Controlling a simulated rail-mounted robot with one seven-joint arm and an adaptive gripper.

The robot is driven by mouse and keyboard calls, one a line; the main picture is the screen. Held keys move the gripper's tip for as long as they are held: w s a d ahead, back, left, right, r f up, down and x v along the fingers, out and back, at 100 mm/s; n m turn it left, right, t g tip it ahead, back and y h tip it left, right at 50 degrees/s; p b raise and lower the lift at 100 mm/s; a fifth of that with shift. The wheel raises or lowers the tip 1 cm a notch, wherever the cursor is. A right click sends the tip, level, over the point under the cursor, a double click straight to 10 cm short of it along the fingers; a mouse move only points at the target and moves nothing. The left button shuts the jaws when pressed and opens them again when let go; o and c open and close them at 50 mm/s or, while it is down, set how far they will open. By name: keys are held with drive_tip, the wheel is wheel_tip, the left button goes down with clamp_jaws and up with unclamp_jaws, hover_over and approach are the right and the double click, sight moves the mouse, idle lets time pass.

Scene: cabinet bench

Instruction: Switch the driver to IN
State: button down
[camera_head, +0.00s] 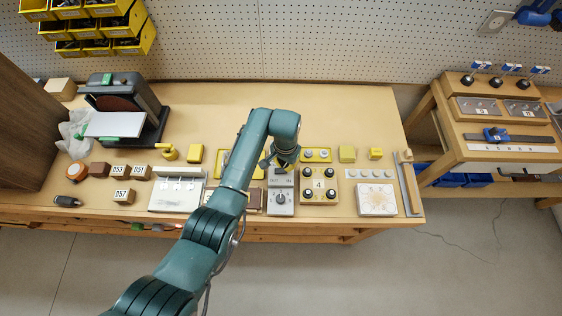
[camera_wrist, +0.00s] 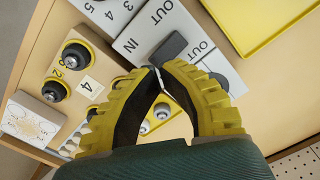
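A grey panel (camera_head: 281,203) with a round knob stands near the bench's front edge, just in front of my gripper (camera_head: 279,163). Small lettering shows at its upper end. In the wrist view, a pale panel (camera_wrist: 143,42) bears the words OUT and IN, with a dark grey block (camera_wrist: 168,48) on it. Another OUT label shows to the right of that block. No label reading "driver" is legible. My gripper (camera_wrist: 158,70) is shut and looks empty, its fingertips meeting over the panel beside the dark block. Whether they touch anything is unclear. The fingers hide part of the panel.
A wooden board (camera_head: 319,199) marked 4 with black knobs stands right of the grey panel. A white switch box (camera_head: 177,203) is to the left. A yellow tray (camera_wrist: 262,22) lies beside the panels. Bare bench lies behind.

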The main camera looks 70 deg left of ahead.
drive_tip(key=shift+f+b, duration=1.3)
drive_tip(key=shift+f, duration=0.65)
idle(0.7)
wheel_tip(320, 180, up, 7)
drive_tip(key=p, duration=0.7)
drive_tip(key=shift+r, duration=0.15)
idle(0.3)
